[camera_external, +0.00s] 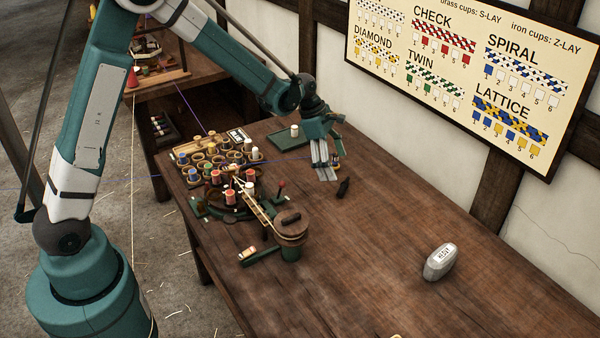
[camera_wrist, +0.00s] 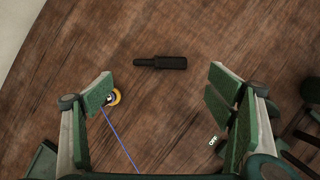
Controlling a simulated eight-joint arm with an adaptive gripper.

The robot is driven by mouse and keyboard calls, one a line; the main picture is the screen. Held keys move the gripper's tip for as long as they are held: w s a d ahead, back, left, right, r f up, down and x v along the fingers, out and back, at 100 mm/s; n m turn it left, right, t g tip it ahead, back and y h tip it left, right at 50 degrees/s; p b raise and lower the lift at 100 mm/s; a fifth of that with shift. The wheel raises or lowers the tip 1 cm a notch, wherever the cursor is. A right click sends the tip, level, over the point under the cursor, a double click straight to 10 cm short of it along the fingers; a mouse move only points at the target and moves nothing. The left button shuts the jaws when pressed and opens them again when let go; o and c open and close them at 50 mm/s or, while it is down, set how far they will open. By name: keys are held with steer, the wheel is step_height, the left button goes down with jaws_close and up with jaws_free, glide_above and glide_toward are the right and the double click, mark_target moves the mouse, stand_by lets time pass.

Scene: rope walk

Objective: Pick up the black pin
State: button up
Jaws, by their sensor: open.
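The black pin (camera_external: 343,188) lies on the wooden table, just right of and in front of my gripper in the external view. In the wrist view the black pin (camera_wrist: 160,62) lies lengthwise across the picture, with a thicker right part and a thinner left end. My gripper (camera_external: 325,174) is above the table, fingers pointing down. In the wrist view my gripper (camera_wrist: 165,88) is open with green-padded fingers spread wide. The pin is beyond the fingertips, between their lines, and nothing is between the pads.
A small yellow ring-shaped item (camera_wrist: 115,97) sits by the left finger, with a blue line running from it. A green tray (camera_external: 300,141) lies behind my gripper. Several spools and a rope machine (camera_external: 235,195) stand left. A grey weight (camera_external: 440,261) stands right; the table between is clear.

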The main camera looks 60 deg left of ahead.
mark_target(344, 183)
steer(key=shift+x, duration=1.15)
steer(key=shift+f, duration=0.1)
steer(key=shift+b+x, duration=0.55)
steer(key=shift+x, duration=2)
steer(key=shift+w+d, duration=0.1)
steer(key=c, duration=1.2)
step_height(344, 183, up, 10)
steer(key=shift+r+p, duration=0.1)
steer(key=shift+p, duration=0.6)
